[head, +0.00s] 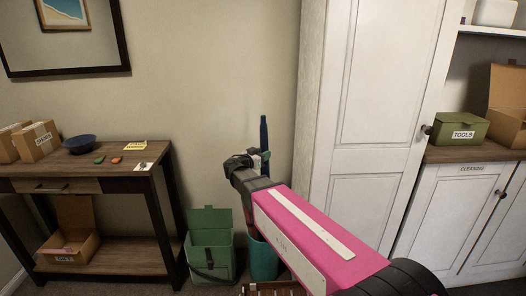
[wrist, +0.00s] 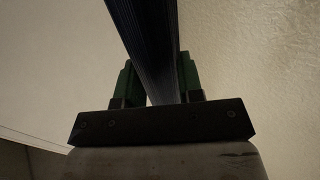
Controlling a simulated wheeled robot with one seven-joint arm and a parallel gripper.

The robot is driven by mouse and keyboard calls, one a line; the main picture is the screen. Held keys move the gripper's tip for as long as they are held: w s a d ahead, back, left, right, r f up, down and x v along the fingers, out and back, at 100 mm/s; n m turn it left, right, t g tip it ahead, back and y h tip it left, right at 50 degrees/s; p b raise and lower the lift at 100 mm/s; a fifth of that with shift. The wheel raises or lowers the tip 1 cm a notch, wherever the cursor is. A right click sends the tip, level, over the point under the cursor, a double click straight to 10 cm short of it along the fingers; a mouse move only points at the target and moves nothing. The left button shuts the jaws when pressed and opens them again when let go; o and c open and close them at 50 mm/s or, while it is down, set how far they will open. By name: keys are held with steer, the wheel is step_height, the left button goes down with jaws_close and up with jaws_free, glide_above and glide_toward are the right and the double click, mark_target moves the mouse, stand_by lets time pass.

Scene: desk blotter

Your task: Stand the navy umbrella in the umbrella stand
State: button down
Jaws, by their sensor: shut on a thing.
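The navy umbrella (head: 263,133) stands upright in front of the wall in the head view, its upper end showing above my gripper (head: 259,155). In the wrist view the umbrella (wrist: 150,45) runs between the two green fingers of my gripper (wrist: 158,82), which is shut on it. A teal cylinder (head: 263,261), which looks like the umbrella stand, is on the floor below my gripper. My arm hides the umbrella's lower part and much of the stand, so I cannot tell whether the umbrella's lower end is inside it.
A tall white cabinet (head: 365,110) stands close on the right. A brown slatted item (head: 272,288) lies in front.

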mark_target(263, 173)
steer(key=shift+f, duration=4.9)
steer(key=c, duration=0.7)
jaws_free()
steer(key=v, duration=1)
steer(key=shift+s+a+f, duration=0.1)
steer(key=shift+s+a, duration=0.15)
steer(key=shift+s, duration=0.05)
